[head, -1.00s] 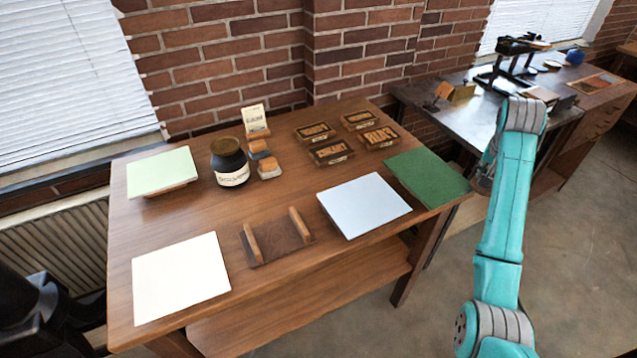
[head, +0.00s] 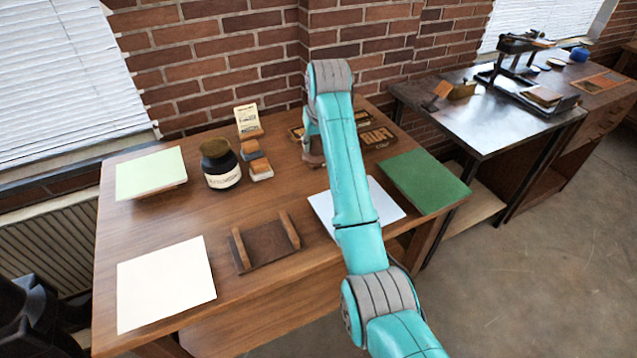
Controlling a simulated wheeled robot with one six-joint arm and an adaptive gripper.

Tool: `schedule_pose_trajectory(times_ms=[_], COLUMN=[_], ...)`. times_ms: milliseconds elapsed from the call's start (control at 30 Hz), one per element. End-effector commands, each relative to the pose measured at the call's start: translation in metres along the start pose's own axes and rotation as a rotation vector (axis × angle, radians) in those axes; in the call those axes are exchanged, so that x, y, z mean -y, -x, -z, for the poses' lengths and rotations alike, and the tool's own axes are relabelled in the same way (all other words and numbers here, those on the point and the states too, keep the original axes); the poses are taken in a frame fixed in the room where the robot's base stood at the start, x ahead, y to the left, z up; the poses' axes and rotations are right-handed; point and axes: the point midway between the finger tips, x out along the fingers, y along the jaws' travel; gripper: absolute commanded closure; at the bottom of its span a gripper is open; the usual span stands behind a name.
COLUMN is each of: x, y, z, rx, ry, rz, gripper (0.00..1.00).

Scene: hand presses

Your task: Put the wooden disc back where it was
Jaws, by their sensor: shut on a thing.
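My gripper (head: 312,158) shows only in part at the left edge of my arm, above the back right of the near wooden table (head: 190,225). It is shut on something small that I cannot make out. I cannot pick out the wooden disc for certain. My arm hides part of the small framed wooden blocks (head: 376,136) and of the pale blue sheet (head: 385,200).
A dark jar (head: 221,163), a small card (head: 248,120) and small blocks stand at the table's back. A wooden tray with two bars (head: 263,246), a white sheet (head: 165,283), a pale green board (head: 150,173) and a dark green board (head: 424,180) lie around. A press (head: 517,62) stands on the farther table.

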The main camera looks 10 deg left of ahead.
Motion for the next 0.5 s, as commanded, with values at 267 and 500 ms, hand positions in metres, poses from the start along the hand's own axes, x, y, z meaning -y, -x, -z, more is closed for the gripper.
schedule_pose_trajectory(times_ms=[267, 500], x=[0.020, 0.019], y=[-0.018, -0.047], z=[-0.005, -0.017], rx=[0.002, 0.001], ry=[0.036, 0.035], rz=[0.016, 0.015], gripper=[0.98, 0.98])
